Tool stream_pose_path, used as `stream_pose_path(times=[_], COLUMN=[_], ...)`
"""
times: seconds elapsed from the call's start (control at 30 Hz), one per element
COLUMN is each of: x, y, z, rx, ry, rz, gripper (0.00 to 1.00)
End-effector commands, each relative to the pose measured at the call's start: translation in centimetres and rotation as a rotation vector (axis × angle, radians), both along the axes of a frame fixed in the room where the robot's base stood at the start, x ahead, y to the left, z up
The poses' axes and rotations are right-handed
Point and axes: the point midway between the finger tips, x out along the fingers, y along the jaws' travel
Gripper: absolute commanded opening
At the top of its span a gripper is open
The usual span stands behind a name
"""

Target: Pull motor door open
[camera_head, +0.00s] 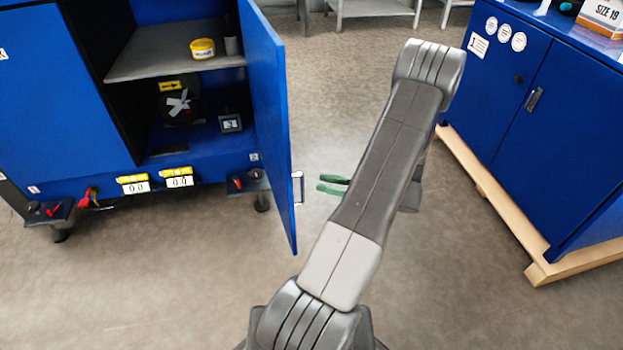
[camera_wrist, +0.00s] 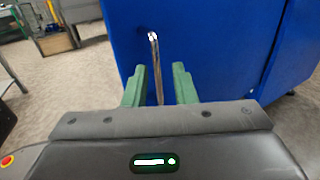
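The blue motor door (camera_head: 270,110) stands swung open on the right side of the blue cabinet in the head view. Its metal handle (camera_head: 298,188) is on the door's outer face, low near the free edge. In the wrist view the handle (camera_wrist: 154,62) stands nearly upright, lined up between the two green fingers. My gripper (camera_head: 322,184) is open and empty. Its fingertips are just right of the handle in the head view, with a small gap. Most of the gripper body is hidden behind my arm there.
Inside the open cabinet (camera_head: 120,60) are a shelf with a yellow tin (camera_head: 203,48), a dark motor with a fan (camera_head: 180,103) and a small gauge (camera_head: 231,123). Another blue cabinet (camera_head: 540,110) on a wooden pallet (camera_head: 500,210) stands at right. Floor between is clear.

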Motion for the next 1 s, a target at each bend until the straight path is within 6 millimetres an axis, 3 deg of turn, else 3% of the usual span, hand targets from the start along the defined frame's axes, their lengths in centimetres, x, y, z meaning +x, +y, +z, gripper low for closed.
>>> stream_pose_path(times=[0.2, 0.4, 0.8, 1.0], x=[-1.2, -1.8, -2.0, -1.7], y=[-4.7, -7.0, -7.4, -6.4], z=[0.1, 0.0, -0.1, -0.1], rx=[-0.001, -0.001, -0.001, -0.001], ry=[0.0, 0.001, 0.001, 0.001], rz=[-0.003, -0.001, 0.001, 0.003], gripper=[0.25, 0.25, 0.25, 0.25])
